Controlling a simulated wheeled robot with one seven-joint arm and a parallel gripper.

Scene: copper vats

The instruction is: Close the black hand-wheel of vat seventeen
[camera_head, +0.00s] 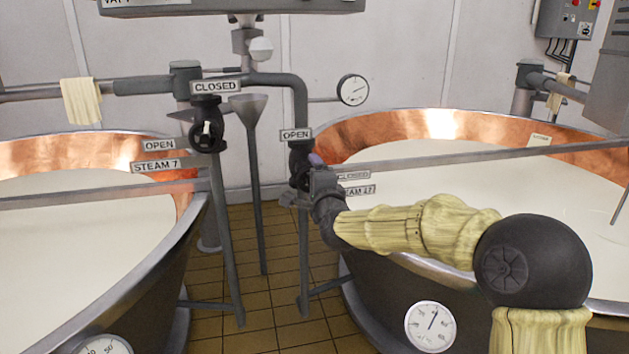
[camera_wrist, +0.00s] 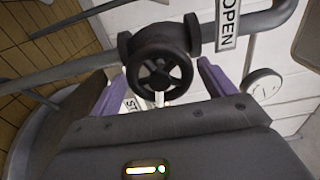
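The black hand-wheel of vat seventeen (camera_head: 299,153) sits on the right-hand steam pipe, below an OPEN sign (camera_head: 296,135). A CLOSED sign (camera_head: 354,175) and a steam plate (camera_head: 358,190) are to its right, partly hidden. My gripper (camera_head: 312,172) is at the wheel and covers much of it in the head view. In the wrist view the wheel (camera_wrist: 140,58) is seen face on, between two purple-padded fingers, one on each side. The fingers are open, with visible gaps to the rim. A white mark shows at the wheel's lower edge.
Another black hand-wheel (camera_head: 207,130) with a CLOSED sign (camera_head: 215,87) above it and a STEAM 7 plate (camera_head: 156,165) is at left. Copper vats stand on both sides. Pipes, a funnel (camera_head: 248,103) and a gauge (camera_head: 353,90) are behind.

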